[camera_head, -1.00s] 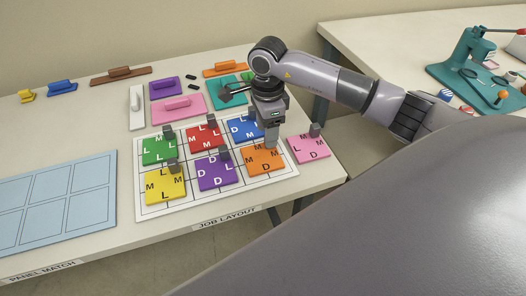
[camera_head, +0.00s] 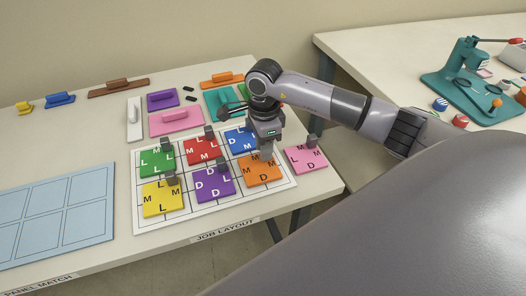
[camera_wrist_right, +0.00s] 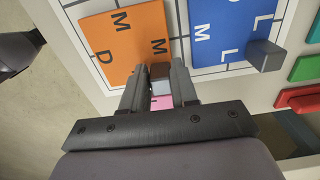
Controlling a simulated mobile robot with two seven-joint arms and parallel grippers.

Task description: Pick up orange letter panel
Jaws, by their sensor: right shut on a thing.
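The orange letter panel (camera_head: 262,173), marked with M and D letters, lies at the front right of the white layout sheet (camera_head: 218,210). In the right wrist view the orange panel (camera_wrist_right: 112,50) sits just beyond the fingers. My right gripper (camera_head: 265,150) is over the panel's back edge, pointing down, and is shut on its small block handle. In the wrist view the handle (camera_wrist_right: 161,72) shows between the fingertips. The panel appears flat on the sheet. My left gripper is not in view.
Blue (camera_head: 240,140), red (camera_head: 201,151), green (camera_head: 156,163), yellow (camera_head: 162,201) and purple (camera_head: 213,186) panels surround it on the sheet. A pink panel (camera_head: 306,161) lies close on the right. A pale blue board (camera_head: 45,215) is at left. Handled tools stand behind.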

